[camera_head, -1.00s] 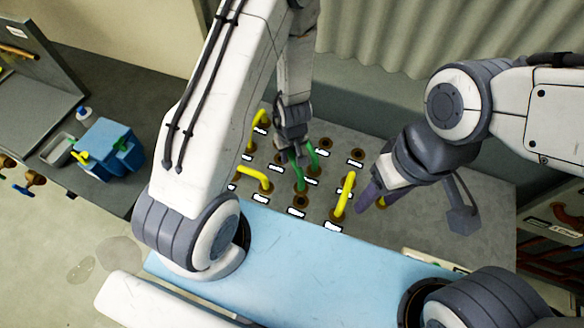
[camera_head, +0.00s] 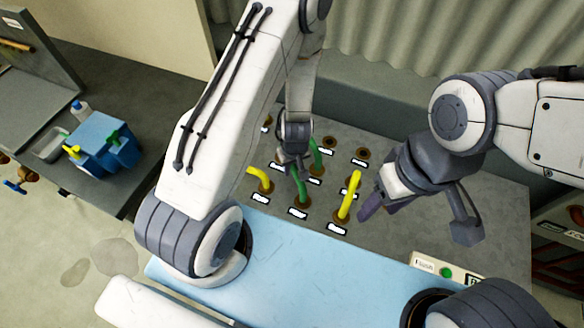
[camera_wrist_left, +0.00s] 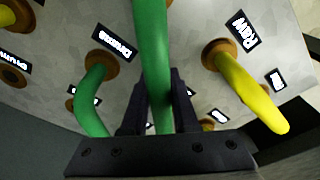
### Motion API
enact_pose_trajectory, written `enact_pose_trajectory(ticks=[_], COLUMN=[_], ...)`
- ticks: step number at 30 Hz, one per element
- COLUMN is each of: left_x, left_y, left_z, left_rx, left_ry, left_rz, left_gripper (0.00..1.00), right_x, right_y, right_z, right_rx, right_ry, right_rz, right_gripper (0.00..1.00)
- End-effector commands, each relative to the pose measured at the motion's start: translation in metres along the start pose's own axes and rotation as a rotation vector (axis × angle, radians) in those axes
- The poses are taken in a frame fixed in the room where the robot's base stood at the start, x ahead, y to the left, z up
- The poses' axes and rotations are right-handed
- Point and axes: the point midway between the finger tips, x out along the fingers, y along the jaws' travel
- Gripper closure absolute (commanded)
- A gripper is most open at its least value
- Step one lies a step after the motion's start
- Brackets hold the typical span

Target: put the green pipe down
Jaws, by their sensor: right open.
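My left gripper (camera_head: 293,158) is over the panel. A green pipe (camera_head: 300,185) runs between its fingers, and its lower end is at a brown-ringed hole. In the left wrist view this green pipe (camera_wrist_left: 152,50) passes between the two dark fingers (camera_wrist_left: 160,105), which close around it on both sides. I cannot tell whether its end is seated in the hole. A second green pipe (camera_head: 317,155) stands behind in its own hole; it also shows in the left wrist view (camera_wrist_left: 88,95). My right gripper (camera_head: 372,203) is open beside a yellow pipe (camera_head: 347,200).
The grey panel (camera_head: 420,230) has several labelled holes. Another yellow pipe (camera_head: 262,180) stands to the left; my left arm covers part of the panel. Empty holes (camera_head: 329,142) are at the back. A blue container (camera_head: 105,150) is on the left counter.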

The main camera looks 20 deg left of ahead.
Motion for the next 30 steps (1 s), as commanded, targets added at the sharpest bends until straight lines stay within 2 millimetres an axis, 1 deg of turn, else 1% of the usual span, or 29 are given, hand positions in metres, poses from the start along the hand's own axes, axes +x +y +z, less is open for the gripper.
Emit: enact_pose_trajectory(ticks=[1, 2, 11, 14, 17, 19, 24, 27, 30], left_x=[0.0, 0.0, -0.001, -0.006, -0.019, -0.034, -0.077, -0.097, -0.111], left_y=[0.0, 0.0, 0.0, 0.0, 0.001, 0.001, 0.0, 0.0, 0.0], left_z=[0.0, 0.0, 0.0, -0.001, -0.002, -0.002, -0.002, -0.001, -0.001], left_rx=[0.0, 0.0, 0.0, 0.0, 0.0, -0.001, -0.001, 0.0, 0.001], left_ry=[0.0, 0.0, 0.0, 0.0, 0.002, 0.003, 0.001, 0.001, 0.0], left_rz=[0.0, 0.0, 0.0, 0.0, 0.002, 0.003, 0.002, 0.001, 0.001], left_gripper=[0.54, 0.43, 0.43, 0.43, 0.43, 0.43, 0.43, 0.43, 0.43], right_x=[0.0, 0.0, -0.001, -0.005, -0.009, -0.015, -0.042, -0.055, -0.065], right_y=[0.0, 0.0, 0.0, 0.0, -0.001, -0.001, -0.003, -0.004, -0.005], right_z=[0.0, 0.0, 0.0, 0.0, -0.001, -0.001, -0.002, -0.003, -0.004], right_rx=[0.0, 0.0, 0.0, 0.0, 0.0, 0.001, 0.001, -0.001, -0.004], right_ry=[0.0, 0.0, 0.0, 0.0, 0.0, 0.0, 0.0, 0.0, 0.0], right_rz=[0.0, 0.0, 0.0, 0.0, 0.0, 0.0, 0.0, 0.0, 0.0], right_gripper=[0.46, 0.46, 0.46, 0.46, 0.46, 0.46, 0.46, 0.46, 0.46])
